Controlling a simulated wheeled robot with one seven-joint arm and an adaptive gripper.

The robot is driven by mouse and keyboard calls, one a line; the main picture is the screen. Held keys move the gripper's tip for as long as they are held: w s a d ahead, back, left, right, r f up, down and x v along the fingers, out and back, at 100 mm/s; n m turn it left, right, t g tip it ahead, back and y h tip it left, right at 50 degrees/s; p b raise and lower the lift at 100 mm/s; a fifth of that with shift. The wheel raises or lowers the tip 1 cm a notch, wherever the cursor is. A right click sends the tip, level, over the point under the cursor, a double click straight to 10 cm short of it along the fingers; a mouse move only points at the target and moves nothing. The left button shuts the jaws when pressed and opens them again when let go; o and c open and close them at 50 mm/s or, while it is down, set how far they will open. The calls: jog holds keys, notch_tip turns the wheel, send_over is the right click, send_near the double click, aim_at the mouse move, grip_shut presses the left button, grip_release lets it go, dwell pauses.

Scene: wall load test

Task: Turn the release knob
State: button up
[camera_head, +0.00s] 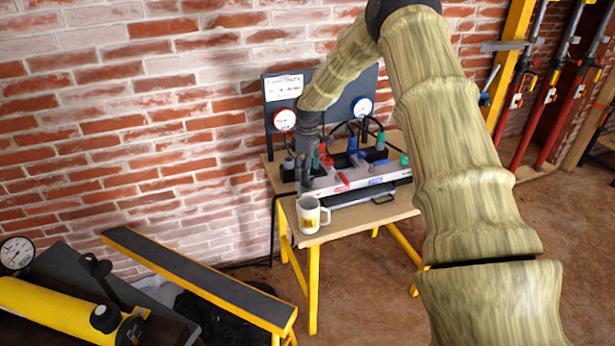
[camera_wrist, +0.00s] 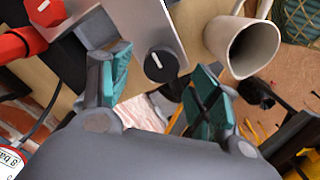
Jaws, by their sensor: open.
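The release knob (camera_wrist: 160,65) is a round black knob with a white line. In the wrist view it sits at the end of a silver metal body (camera_wrist: 140,20). My gripper (camera_wrist: 160,90) is open, with one teal-padded finger to the left of the knob and one to the right. A gap shows between the knob and both pads, so they appear apart from it. In the head view my gripper (camera_head: 303,186) points down at the left end of the silver pump body (camera_head: 372,176) on the table. There the knob is hidden or too small to tell.
A white mug (camera_head: 312,215) stands close to my gripper at the table's (camera_head: 350,228) front left corner; it also shows in the wrist view (camera_wrist: 250,48). Behind are a grey panel (camera_head: 318,84) with gauges and a brick wall. A yellow-edged bench (camera_head: 200,280) stands lower left.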

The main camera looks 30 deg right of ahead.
notch_tip(320, 180, up, 8)
dwell(0.4)
jog(key=shift+r, duration=0.1)
